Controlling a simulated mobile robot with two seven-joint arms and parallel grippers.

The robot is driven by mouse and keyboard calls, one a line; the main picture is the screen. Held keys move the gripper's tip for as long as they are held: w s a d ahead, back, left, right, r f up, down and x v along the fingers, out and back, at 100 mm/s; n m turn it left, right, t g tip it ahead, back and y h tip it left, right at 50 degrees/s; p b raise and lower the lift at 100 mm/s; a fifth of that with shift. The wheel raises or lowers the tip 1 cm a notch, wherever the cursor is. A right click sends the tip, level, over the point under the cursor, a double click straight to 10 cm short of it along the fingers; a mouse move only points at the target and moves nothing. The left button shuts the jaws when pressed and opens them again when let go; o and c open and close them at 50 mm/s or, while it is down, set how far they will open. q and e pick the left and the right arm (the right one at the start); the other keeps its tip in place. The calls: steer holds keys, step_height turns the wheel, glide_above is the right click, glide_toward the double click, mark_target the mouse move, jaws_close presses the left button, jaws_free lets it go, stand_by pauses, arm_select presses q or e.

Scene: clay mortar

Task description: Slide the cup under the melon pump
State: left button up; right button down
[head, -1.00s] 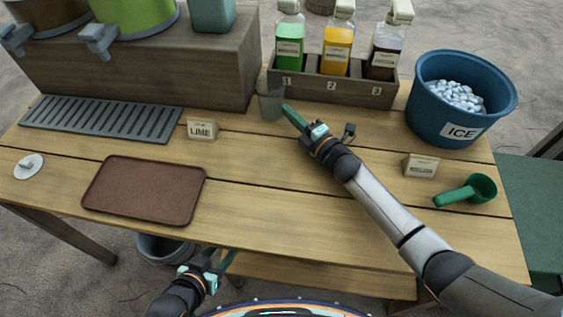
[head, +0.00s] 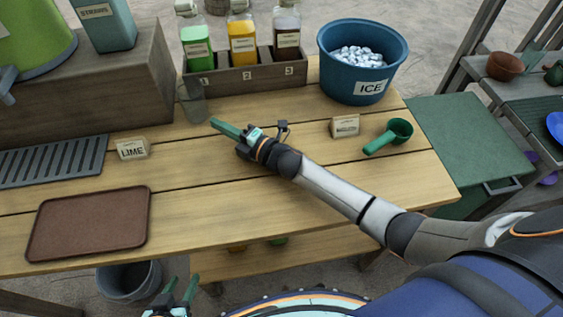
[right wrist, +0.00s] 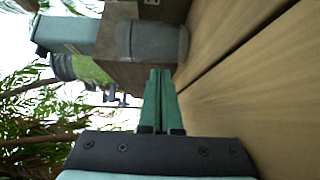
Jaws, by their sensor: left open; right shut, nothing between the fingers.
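The cup (head: 193,103) is a clear grey tumbler. It stands upright on the table by the left end of the bottle rack. It also shows in the right wrist view (right wrist: 158,42), straight beyond the fingertips. A pump bottle of green liquid (head: 198,60) stands in the rack's slot 1, behind the cup; I cannot read a melon label. My right gripper (head: 215,122) is shut and empty, low over the table, with its green tips just right of and in front of the cup. My left gripper (head: 181,285) is open and empty below the table's front edge.
Bottles of yellow (head: 243,45) and dark (head: 287,35) liquid share the rack (head: 240,79). A blue ice bucket (head: 350,72), a card (head: 345,125) and a green scoop (head: 388,136) are right. A LIME card (head: 132,149), brown tray (head: 90,222) and grate (head: 50,163) are left.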

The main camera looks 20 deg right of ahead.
arm_select(q)
steer(key=shift+w+a+r+p, duration=0.25)
steer(key=shift+r+p, duration=0.25)
arm_select(e)
steer(key=v, duration=1.8)
steer(key=shift+d, duration=0.25)
steer(key=shift+w, duration=0.1)
